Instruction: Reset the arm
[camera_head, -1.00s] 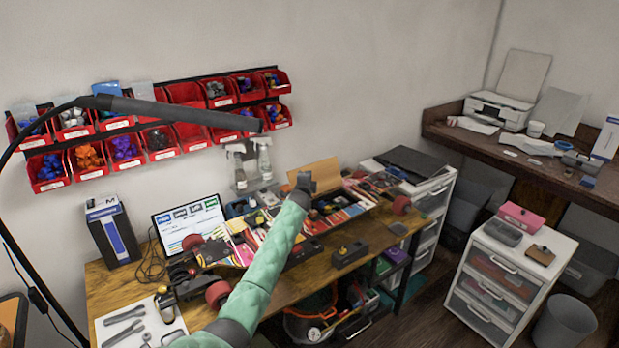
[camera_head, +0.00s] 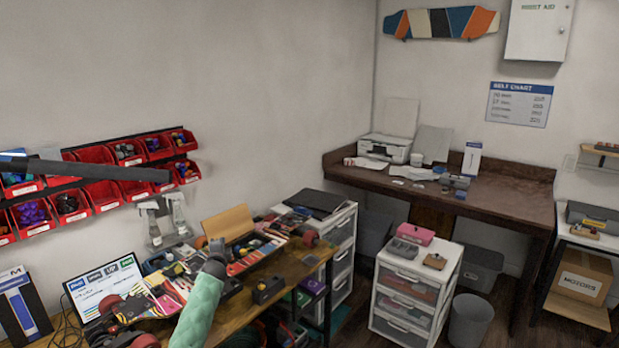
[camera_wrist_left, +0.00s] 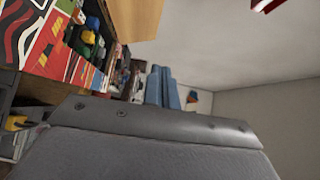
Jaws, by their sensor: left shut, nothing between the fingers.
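My left arm, in a green padded sleeve (camera_head: 199,308), reaches up from the bottom of the head view over the workbench (camera_head: 240,312). Its small dark end, the left gripper (camera_head: 217,252), is in front of the open box of parts and is shut and empty. The fingertips are too small to make out. In the left wrist view a grey part of my own wrist fills the bottom and no fingers show clearly. My right gripper is in neither view.
Red wall bins (camera_head: 75,205) hang at the left above a screen (camera_head: 106,287). A cardboard flap (camera_head: 227,224) rises close to the arm's end. White drawer units (camera_head: 405,297) stand right of the bench. A brown desk (camera_head: 480,203) with a printer (camera_head: 385,148) is behind.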

